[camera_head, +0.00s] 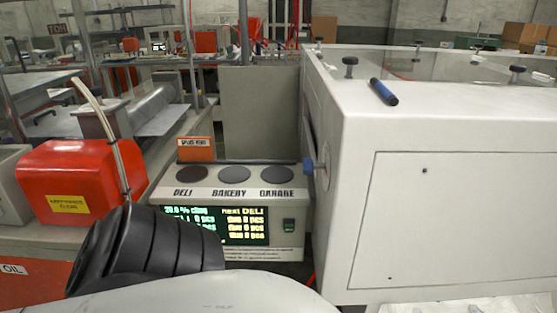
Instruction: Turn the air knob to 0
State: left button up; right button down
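A small blue knob (308,166), which may be the air knob, sticks out from the left side of the large white machine (440,130). I see it from the side, so its pointer and any markings or 0 cannot be read. No gripper is near it. A white rounded arm link of mine fills the bottom edge, with a black ribbed part at the lower left. Neither gripper's fingers show.
A control box (175,240) with a lit green display and DELI, BAKERY and GARAGE buttons stands left of the knob. A red box (75,175) is farther left. A narrow gap separates box and machine.

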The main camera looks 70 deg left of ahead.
aim_at(308, 166)
jog(key=u, duration=1.9)
jog(key=i, duration=0.5)
jog(key=z, duration=1.15)
jog(key=k, duration=0.3)
jog(key=u, duration=1.15)
jog(key=i, duration=0.2)
jog(key=z, duration=2.05)
jog(key=k, duration=0.9)
jog(key=u, duration=1.3)
